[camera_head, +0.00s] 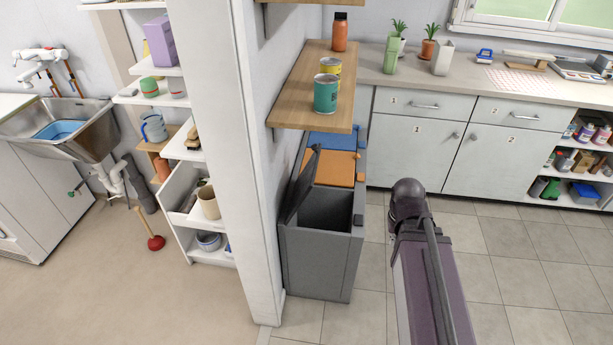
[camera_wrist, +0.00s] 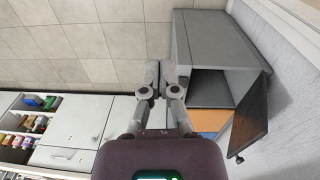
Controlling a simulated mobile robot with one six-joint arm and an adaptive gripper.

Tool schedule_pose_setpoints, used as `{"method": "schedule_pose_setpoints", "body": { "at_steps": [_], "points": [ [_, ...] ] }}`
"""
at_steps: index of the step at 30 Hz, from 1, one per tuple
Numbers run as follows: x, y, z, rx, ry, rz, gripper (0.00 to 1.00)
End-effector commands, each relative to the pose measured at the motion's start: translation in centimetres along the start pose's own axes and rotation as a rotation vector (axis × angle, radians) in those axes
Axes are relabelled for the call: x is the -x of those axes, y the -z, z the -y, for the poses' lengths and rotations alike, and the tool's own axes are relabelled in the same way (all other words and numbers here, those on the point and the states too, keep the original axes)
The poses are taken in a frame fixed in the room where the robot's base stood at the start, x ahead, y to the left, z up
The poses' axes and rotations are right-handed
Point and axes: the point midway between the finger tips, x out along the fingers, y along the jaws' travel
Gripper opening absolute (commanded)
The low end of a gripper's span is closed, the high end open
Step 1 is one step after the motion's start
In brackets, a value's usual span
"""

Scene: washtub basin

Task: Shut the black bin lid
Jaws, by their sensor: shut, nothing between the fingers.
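The black bin lid (camera_head: 300,185) stands raised, tilted up at the left edge of the front grey bin (camera_head: 318,262), whose dark opening shows. In the wrist view the lid (camera_wrist: 250,125) sticks out at the right, beyond the open bin (camera_wrist: 215,40). My gripper (camera_wrist: 160,72) is shut and empty, with its fingertips together. In the wrist view it appears to the left of the bin's opening, apart from the lid. In the head view my arm stands to the right of the bin, and the fingers are hidden.
An orange lid (camera_head: 335,168) and a blue lid (camera_head: 334,138) lie shut behind the open bin. A wooden shelf (camera_head: 303,104) with cans overhangs the bins. A white partition (camera_head: 226,150) stands close at the left. The tiled floor (camera_head: 520,255) at the right is clear.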

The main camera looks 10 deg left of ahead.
Motion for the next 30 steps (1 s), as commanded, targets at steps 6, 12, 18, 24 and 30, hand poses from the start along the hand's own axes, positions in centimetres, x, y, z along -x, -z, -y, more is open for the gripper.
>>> {"method": "schedule_pose_setpoints", "body": {
  "at_steps": [6, 12, 18, 24, 30],
  "points": [
    [-2.9, 3.4, 1.1, 0.039, -0.151, -0.089, 0.0],
    [-5.1, 8.2, 3.3, 0.12, -0.357, -0.25, 0.0],
    [-5.9, 13.2, 7.5, 0.234, -0.553, -0.454, 0.0],
    [-5.8, 17.3, 13.8, 0.374, -0.717, -0.679, 0.0],
    [-5.1, 19.9, 21.7, 0.53, -0.844, -0.906, 0.0]
  ]
}}
